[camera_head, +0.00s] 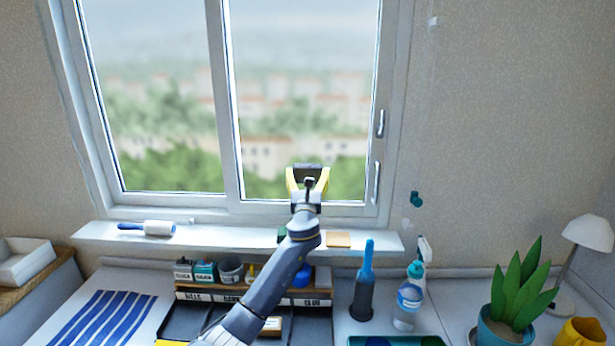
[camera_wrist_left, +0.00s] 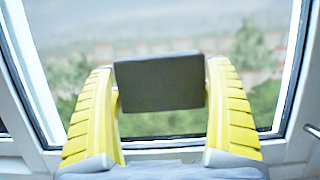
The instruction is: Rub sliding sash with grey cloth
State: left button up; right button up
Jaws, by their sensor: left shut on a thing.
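The grey cloth (camera_head: 307,169) looks like a dark flat block. It also shows in the left wrist view (camera_wrist_left: 160,82). My left gripper (camera_head: 307,178) is shut on it, with a yellow finger on each side. The sliding sash (camera_head: 231,120) appears to be the right-hand window panel, with a white frame and clear glass. The gripper and cloth are in front of the lower part of its glass. I cannot tell whether the cloth touches the glass. My right gripper is not in view.
Two handles (camera_head: 376,182) are on the window frame's right side. The sill (camera_head: 210,237) holds a blue-handled roller (camera_head: 150,228) and a tan block (camera_head: 339,239).

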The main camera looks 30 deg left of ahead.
aim_at(319, 172)
pick_arm(q)
jog(key=shift+w+a, duration=0.5)
jog(key=shift+w, duration=0.4)
dwell(0.6)
jog(key=shift+d, duration=0.1)
jog(key=shift+w+d, duration=0.45)
jog(key=shift+d, duration=0.4)
jog(key=shift+w+d, duration=0.45)
jog(key=shift+d, duration=0.35)
jog(key=shift+w, duration=0.1)
jog(key=shift+a, duration=0.2)
jog(key=shift+s+a+r, duration=0.1)
jog(key=shift+s+a, duration=0.2)
jog(key=shift+a, duration=0.3)
jog(key=shift+s+a+f, duration=0.1)
jog(key=shift+s+a, duration=0.2)
jog(key=shift+a, duration=0.35)
jog(key=shift+s+a+r, duration=0.1)
jog(key=shift+s+a, duration=0.2)
jog(key=shift+a, duration=0.3)
jog(key=shift+s+d, duration=0.15)
jog(key=shift+s, duration=0.3)
jog(key=shift+s+d, duration=0.75)
jog(key=shift+s, duration=0.3)
jog(key=shift+s+d, duration=0.75)
jog(key=shift+s, duration=0.3)
